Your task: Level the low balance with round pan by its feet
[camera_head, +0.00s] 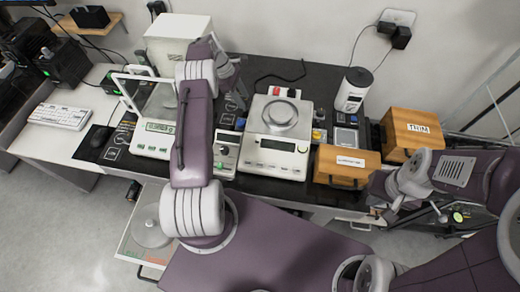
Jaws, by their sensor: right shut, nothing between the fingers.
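The low balance (262,143) is a white box with a round grey pan (281,115) on top and a dark display on its front. It stands on the black mat in the middle of the table. Its feet are too small or hidden to make out. My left gripper (238,98) is just left of the balance's back part, partly hidden behind my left arm, and I cannot see whether its fingers are apart. My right gripper (376,216) is shut and empty near the table's front edge, right of the balance and in front of the wooden boxes.
A glass-sided balance (155,140) stands left of my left arm, with a tall white case (178,42) behind. A wooden box (346,160) stands close on the low balance's right, another wooden box (411,128) beyond it. A white canister (352,90) stands behind. Cables lie at the back.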

